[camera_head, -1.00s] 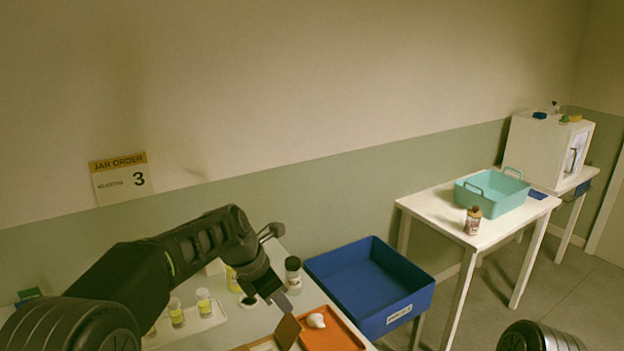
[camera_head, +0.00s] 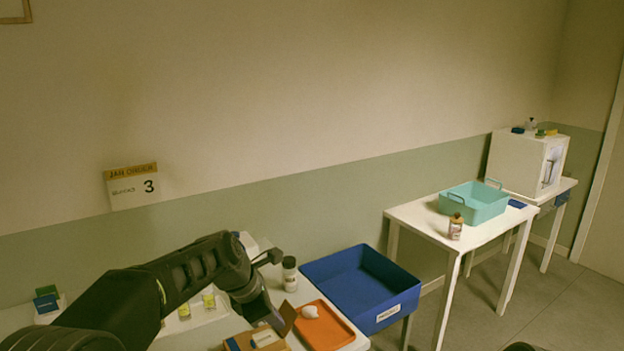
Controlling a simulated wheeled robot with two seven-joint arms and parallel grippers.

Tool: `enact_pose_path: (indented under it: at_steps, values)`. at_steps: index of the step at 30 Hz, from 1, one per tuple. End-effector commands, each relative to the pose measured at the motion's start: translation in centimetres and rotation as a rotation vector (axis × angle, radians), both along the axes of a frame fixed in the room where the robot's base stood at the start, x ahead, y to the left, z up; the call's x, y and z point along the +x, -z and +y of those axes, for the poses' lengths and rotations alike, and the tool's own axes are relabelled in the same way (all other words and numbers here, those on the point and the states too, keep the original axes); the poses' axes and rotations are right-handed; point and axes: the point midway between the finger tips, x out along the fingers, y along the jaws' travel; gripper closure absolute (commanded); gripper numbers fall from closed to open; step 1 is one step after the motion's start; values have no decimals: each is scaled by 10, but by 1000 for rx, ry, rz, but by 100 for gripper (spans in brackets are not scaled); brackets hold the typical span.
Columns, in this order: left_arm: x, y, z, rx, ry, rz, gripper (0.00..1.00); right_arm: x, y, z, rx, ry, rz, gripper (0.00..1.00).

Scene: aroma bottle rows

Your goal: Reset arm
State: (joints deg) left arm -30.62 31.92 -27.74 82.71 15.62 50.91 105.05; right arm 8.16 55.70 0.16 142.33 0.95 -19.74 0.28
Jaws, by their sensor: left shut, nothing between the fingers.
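My left arm comes in from the lower left over the white table. My left gripper (camera_head: 278,322) points down near a brown wooden box (camera_head: 262,340), and its fingers are shut with nothing between them. Whether the fingertips touch the box cannot be told. Yellow-labelled bottles (camera_head: 208,298) stand on a white tray, partly hidden behind my arm. A dark-capped bottle (camera_head: 290,275) stands to the right of the gripper. My right gripper is not in view.
An orange tray (camera_head: 335,325) holds a white object (camera_head: 310,311). A blue bin (camera_head: 385,317) is right of the table. A second white table (camera_head: 420,217) bears a teal basket (camera_head: 478,204) and a brown bottle (camera_head: 455,228). A white cabinet (camera_head: 515,165) stands beyond.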

Motion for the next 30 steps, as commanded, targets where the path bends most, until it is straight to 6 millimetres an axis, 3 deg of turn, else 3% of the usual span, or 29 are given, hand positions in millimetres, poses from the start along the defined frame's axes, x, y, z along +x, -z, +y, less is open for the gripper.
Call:
enact_pose_path:
  at_steps: [4, 8, 11, 14, 15, 17, 21, 25, 30]
  values:
    - [9, 9, 1, 74, 142, -114, 100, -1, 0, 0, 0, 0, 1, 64]
    - [12, 31, -5, 174, 324, -225, 100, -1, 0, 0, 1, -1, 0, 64]
    - [8, 68, -8, 280, 511, -310, 100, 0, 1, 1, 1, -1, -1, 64]
    - [-10, 131, -8, 416, 770, -386, 100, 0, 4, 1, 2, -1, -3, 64]
    - [-25, 163, -6, 472, 891, -411, 100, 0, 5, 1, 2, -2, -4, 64]
    - [-50, 207, -3, 541, 1064, -442, 100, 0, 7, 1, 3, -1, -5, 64]
    - [-127, 294, 1, 615, 1402, -484, 100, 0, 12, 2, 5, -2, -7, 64]
    - [-216, 352, 0, 579, 1621, -499, 100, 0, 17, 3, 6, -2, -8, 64]
    - [-320, 386, -8, 414, 1683, -452, 100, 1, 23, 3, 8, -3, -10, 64]
